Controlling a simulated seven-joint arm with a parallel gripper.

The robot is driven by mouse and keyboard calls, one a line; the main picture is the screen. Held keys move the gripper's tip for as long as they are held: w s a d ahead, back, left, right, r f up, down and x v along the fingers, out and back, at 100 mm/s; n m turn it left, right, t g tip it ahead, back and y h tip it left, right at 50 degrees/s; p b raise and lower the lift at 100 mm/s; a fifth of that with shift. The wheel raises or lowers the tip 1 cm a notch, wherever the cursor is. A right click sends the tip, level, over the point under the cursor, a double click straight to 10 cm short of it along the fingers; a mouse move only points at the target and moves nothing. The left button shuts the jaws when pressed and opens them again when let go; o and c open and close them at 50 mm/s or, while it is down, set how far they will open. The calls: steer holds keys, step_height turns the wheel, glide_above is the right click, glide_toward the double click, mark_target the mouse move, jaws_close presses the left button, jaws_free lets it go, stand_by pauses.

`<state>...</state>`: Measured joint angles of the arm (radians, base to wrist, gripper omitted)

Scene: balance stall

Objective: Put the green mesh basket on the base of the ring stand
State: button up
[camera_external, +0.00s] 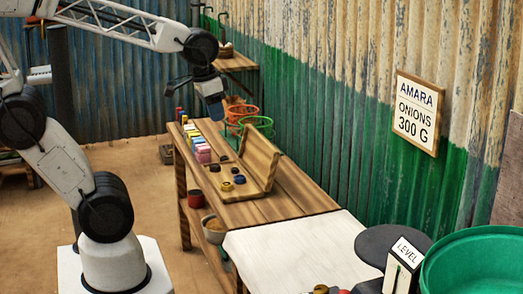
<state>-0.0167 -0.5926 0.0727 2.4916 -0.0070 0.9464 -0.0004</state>
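The green mesh basket (257,121) stands at the far end of the wooden bench, near the green corrugated wall, and its lower part is partly hidden behind an upright wooden board. An orange mesh basket (241,109) is just behind it to the left. My gripper (211,108) hangs above the far end of the bench, to the left of both baskets and apart from the green one. Its fingers are small and dark here, and I cannot tell whether they are open. I cannot clearly make out the ring stand; thin dark hooked rods (222,20) rise by the back shelf.
Coloured small boxes (201,150) line the bench's left side. An upright wooden board (262,158) stands on a tray with dark round pieces. A white tabletop (298,252) is mostly clear. A large green tub (480,262) and a LEVEL box (402,262) are front right.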

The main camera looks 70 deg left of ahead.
steer(key=shift+s+d+f, duration=0.2)
steer(key=shift+s+f, duration=0.1)
steer(key=shift+s, duration=0.3)
steer(key=shift+s+d+f, duration=0.2)
steer(key=shift+s+f, duration=0.05)
steer(key=shift+s, duration=0.35)
